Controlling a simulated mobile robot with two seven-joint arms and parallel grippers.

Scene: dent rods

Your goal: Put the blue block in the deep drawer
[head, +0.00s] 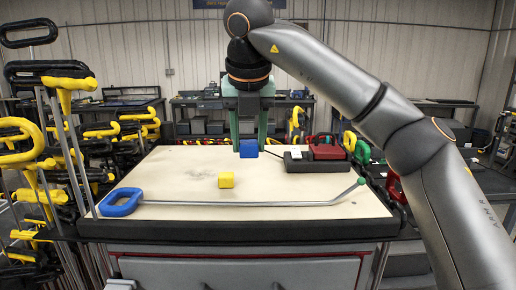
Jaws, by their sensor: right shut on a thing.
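The blue block (248,149) is between the fingertips of my right gripper (249,140), which is shut on it. The gripper points down and appears to hold the block above the far part of the pale table top (180,160). A drawer front (240,270), grey with a red edge, shows below the table top and looks closed. Its inside is hidden, and I cannot tell whether it is the deep drawer. My left gripper is not in view.
A yellow block (226,180) sits mid-table. A long rod with a blue handle (121,202) lies across the front. A red case (326,148) on a black base stands at the back right. Racks of yellow-handled rods (70,84) crowd the left side. The table's left middle is clear.

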